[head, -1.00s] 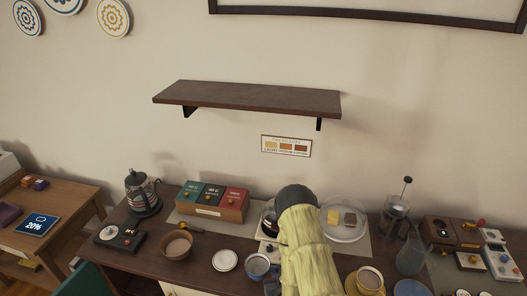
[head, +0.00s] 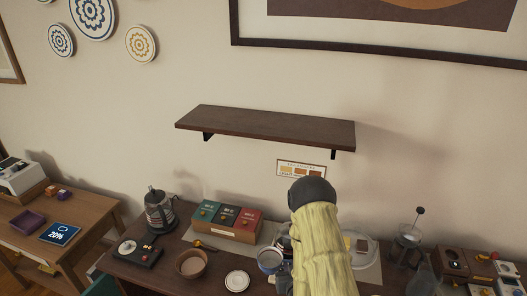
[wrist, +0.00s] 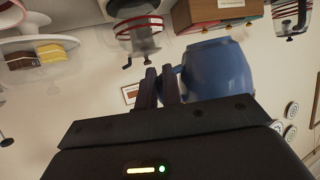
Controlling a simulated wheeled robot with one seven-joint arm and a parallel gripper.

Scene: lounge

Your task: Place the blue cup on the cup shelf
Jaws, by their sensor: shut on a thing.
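The blue cup (wrist: 218,72) is large in the wrist view, just beyond my fingers on the right. My gripper (wrist: 160,84) is shut on its handle side; the exact grip on the handle is partly hidden by the fingers. In the head view the blue cup (head: 269,260) shows left of my arm, raised over the dark counter, with its opening facing up.
On the counter below stand a kettle (head: 159,208), a box with coloured packets (head: 227,222), a bowl (head: 191,263), a small white plate (head: 237,281) and a French press (head: 408,238). A framed picture (head: 390,55) hangs above the shelf. Wall plates (head: 93,16) hang to the left.

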